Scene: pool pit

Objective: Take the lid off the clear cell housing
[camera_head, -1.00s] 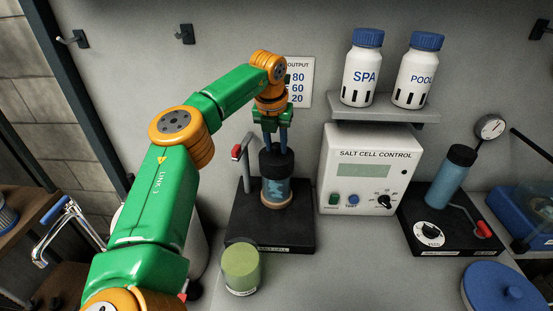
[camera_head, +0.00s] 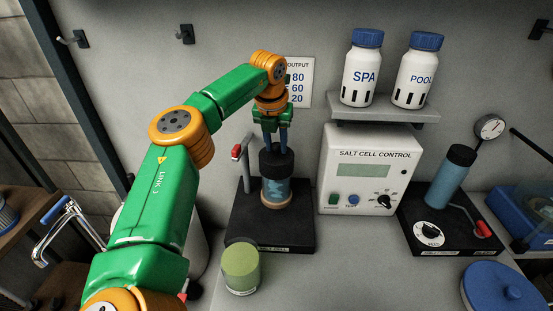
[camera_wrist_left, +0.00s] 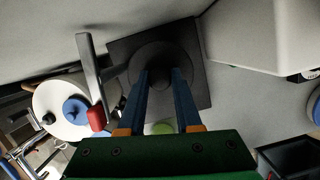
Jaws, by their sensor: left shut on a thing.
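The clear cell housing (camera_head: 276,190) stands upright on a black base in the head view, with blue contents showing through its wall. Its black lid (camera_head: 277,163) sits on top, with no gap that I can see. My left gripper (camera_head: 277,150) comes down from above and is shut on the lid's top knob. In the left wrist view the two blue fingers (camera_wrist_left: 160,77) meet the knob at the middle of the dark round lid (camera_wrist_left: 147,60). The fingers partly hide the knob. My right gripper is not in view.
A post with a red-tipped lever (camera_head: 238,152) stands left of the housing on the black base (camera_head: 245,235). The salt cell control box (camera_head: 362,155) is close on the right. A green-lidded jar (camera_head: 241,268) stands in front. White bottles (camera_head: 361,70) sit on the shelf above.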

